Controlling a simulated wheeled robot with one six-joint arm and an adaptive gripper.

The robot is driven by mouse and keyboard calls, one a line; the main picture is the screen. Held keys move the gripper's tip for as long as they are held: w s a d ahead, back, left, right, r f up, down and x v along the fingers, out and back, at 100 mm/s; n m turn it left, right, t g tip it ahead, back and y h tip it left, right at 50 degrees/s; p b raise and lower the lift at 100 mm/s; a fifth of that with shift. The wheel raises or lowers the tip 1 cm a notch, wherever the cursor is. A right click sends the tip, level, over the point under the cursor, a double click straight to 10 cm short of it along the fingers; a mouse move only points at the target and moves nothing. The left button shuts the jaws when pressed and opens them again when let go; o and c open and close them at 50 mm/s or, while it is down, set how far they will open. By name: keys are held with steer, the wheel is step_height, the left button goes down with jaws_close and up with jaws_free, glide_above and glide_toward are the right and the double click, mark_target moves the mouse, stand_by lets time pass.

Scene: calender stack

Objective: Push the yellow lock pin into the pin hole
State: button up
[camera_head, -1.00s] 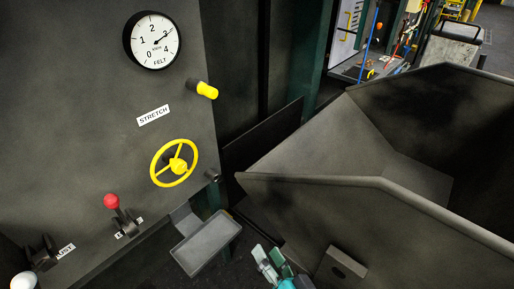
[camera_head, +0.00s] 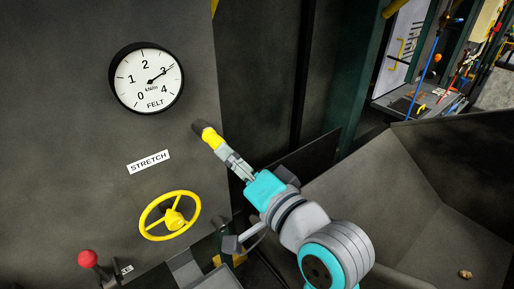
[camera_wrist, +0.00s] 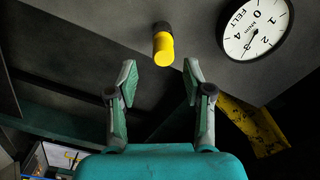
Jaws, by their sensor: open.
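The yellow lock pin (camera_head: 211,138) sticks out of the right side of the dark panel, above the yellow handwheel. Its dark collar (camera_head: 199,127) sits against the panel, and the pin hole itself is hidden. My gripper (camera_head: 224,151) reaches up from the lower right, its tips close to the pin's outer end. In the wrist view the yellow lock pin (camera_wrist: 163,50) stands ahead, roughly midway between the two green-padded fingers. My gripper (camera_wrist: 160,75) is open and empty there, with clear space on both sides of the pin. I cannot tell whether a tip touches it.
A FELT gauge (camera_head: 147,78) is up left of the pin, its needle near 3. A STRETCH label (camera_head: 149,162) and the yellow handwheel (camera_head: 170,216) lie below. A red-knobbed lever (camera_head: 88,258) is lower left. A large dark bin (camera_head: 400,190) fills the right.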

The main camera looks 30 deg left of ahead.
mark_target(215, 142)
steer(key=shift+r+x, duration=0.1)
steer(key=shift+x, duration=1.7)
steer(key=shift+r+x, duration=0.15)
steer(key=shift+x, duration=1.65)
jaws_close()
